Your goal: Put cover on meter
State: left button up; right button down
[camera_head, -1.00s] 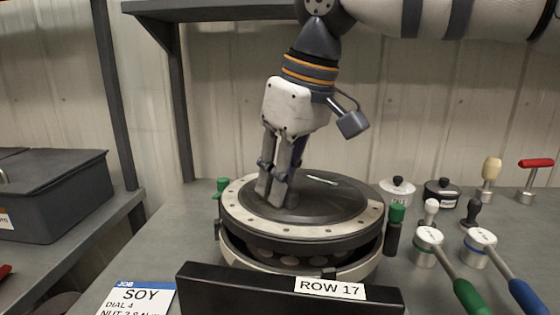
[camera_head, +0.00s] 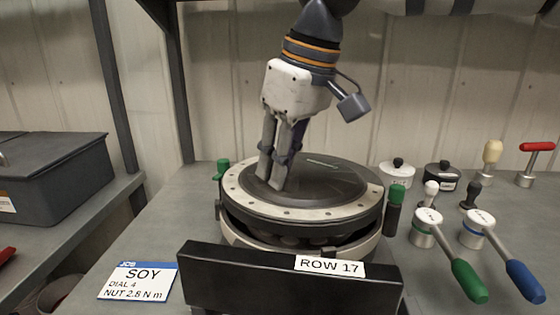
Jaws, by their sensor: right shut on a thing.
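The meter (camera_head: 340,252) is a round light-grey housing on the bench, behind a black bar marked ROW 17. The cover (camera_head: 235,196) is a dark disc with a pale rim ring dotted with holes. It sits over the meter, tilted, with a dark gap between them along the front. My right gripper (camera_head: 272,184) comes down from above and is shut at the cover's centre left; its fingertips hide what it grips there. Green-topped knobs stand at the meter's left (camera_head: 222,170) and right (camera_head: 396,194). My left gripper is not in view.
A black bar (camera_head: 240,284) stands in front of the meter. A SOY job card (camera_head: 138,282) lies at front left. Green-handled (camera_head: 466,280) and blue-handled (camera_head: 524,282) tools, small lidded pots (camera_head: 397,174) and knobs stand at right. A grey case (camera_head: 60,180) is at far left.

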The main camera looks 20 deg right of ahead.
jog(key=shift+f, duration=0.15)
dwell(0.4)
jog(key=shift+f, duration=0.3)
jog(key=shift+s+a+f, duration=0.1)
jog(key=shift+f, duration=0.45)
dwell(1.2)
jog(key=c, duration=1.5)
grip_release()
jog(key=shift+c, duration=0.3)
jog(key=shift+w+d+r, duration=0.1)
jog(key=shift+w+r, duration=0.05)
jog(key=shift+r, duration=2.25)
jog(key=shift+w+d+r, duration=0.1)
jog(key=shift+w+r, duration=0.05)
jog(key=shift+r, duration=2.2)
